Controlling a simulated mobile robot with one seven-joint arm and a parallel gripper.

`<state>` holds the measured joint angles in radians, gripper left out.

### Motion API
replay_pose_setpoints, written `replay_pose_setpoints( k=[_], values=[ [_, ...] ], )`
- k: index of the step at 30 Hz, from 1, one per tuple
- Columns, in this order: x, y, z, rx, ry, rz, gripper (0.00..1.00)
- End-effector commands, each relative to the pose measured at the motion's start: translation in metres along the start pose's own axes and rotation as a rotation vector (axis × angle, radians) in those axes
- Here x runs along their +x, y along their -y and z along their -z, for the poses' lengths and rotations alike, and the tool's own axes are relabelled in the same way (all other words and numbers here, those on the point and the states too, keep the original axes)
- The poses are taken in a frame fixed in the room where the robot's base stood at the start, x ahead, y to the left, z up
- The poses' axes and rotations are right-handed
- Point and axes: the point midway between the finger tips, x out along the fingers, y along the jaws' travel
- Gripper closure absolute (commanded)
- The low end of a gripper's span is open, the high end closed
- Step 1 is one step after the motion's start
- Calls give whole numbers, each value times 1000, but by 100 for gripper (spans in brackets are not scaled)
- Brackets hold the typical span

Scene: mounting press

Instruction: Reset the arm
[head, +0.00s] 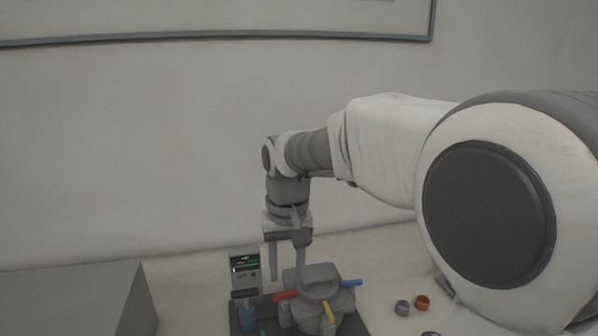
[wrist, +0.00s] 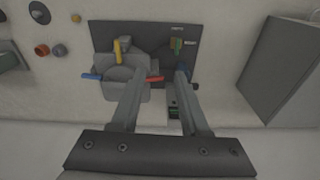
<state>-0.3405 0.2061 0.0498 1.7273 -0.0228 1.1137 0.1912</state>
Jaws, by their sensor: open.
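My gripper (head: 287,276) points down in the head view, its two fingers spread apart, above and behind the mounting press. The mounting press (head: 318,280) is a grey rounded body with red, yellow and blue handles on a dark base plate. The press also shows in the wrist view (wrist: 128,88), on the left of the fingers. In the wrist view the left finger overlaps part of the press, so I cannot tell whether they touch.
A large grey box (head: 65,300) is at left. A grey ring (head: 402,307) and an orange ring (head: 422,302) lie at right. A wall rises behind.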

Motion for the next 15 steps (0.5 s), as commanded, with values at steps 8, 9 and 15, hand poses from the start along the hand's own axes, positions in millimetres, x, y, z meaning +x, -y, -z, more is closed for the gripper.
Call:
replay_pose_setpoints(
  k=[8, 9, 15],
  values=[
    [-48, -58, -65, 66, -127, -6, 55],
    [-52, -65, -75, 74, -145, -8, 55],
    [-64, -93, -128, 118, -231, -23, 55]
  ],
)
